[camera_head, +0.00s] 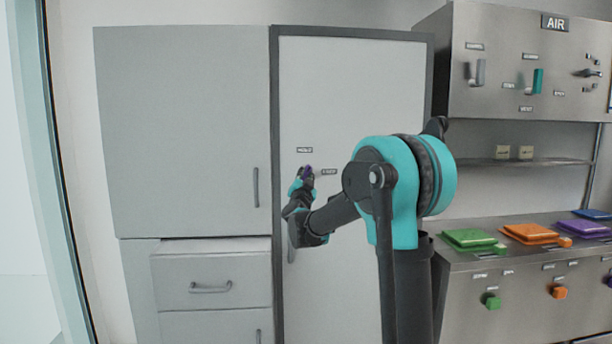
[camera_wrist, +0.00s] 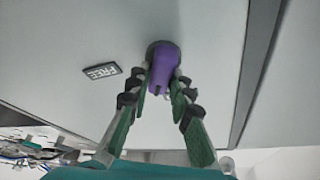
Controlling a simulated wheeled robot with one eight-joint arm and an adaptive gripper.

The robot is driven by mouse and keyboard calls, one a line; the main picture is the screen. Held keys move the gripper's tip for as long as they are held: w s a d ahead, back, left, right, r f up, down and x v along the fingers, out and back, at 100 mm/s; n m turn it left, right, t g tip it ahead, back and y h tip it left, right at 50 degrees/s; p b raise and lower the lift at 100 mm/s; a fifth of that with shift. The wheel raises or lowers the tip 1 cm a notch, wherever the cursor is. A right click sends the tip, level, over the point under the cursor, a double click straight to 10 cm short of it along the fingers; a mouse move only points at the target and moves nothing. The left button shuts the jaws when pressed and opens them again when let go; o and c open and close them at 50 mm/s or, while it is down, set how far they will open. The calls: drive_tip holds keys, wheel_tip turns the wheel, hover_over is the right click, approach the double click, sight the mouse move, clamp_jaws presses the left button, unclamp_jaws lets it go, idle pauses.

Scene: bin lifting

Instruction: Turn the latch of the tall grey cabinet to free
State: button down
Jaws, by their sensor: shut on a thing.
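The tall grey cabinet (camera_head: 350,90) stands in the middle of the head view, with a darker frame around its pale door. Its purple latch (camera_head: 307,170) sits below the HOLD label (camera_head: 304,150) and left of the FREE label (camera_head: 329,172). In the wrist view the latch (camera_wrist: 162,68) is on a dark round base, with the FREE label (camera_wrist: 102,73) to its left. My gripper (camera_head: 304,178) is at the latch; its fingers (camera_wrist: 164,92) are shut on the purple lever from both sides. The fingers and arm partly hide the latch in the head view, so its exact angle is unclear there.
Grey cupboards (camera_head: 185,120) and drawers (camera_head: 211,277) stand left. At right are a steel AIR panel (camera_head: 500,100) with valves, a shelf (camera_head: 530,162) and a counter (camera_head: 455,261) with coloured lids. A vertical door handle (camera_head: 291,240) is below my gripper.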

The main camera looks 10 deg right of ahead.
drive_tip(key=m+g+h, duration=0.1)
drive_tip(key=m, duration=0.2)
drive_tip(key=m+g+h, duration=0.1)
drive_tip(key=m, duration=0.3)
drive_tip(key=m+g, duration=0.1)
drive_tip(key=m, duration=0.2)
drive_tip(key=m+g, duration=0.1)
drive_tip(key=m, duration=0.2)
drive_tip(key=shift+d+f+g, duration=0.1)
drive_tip(key=shift+f+g, duration=0.05)
drive_tip(key=shift+g, duration=0.25)
drive_tip(key=shift+m, duration=0.3)
drive_tip(key=c, duration=1.4)
unclamp_jaws()
drive_tip(key=shift+o, duration=0.2)
drive_tip(key=v, duration=1.2)
drive_tip(key=shift+w, duration=0.1)
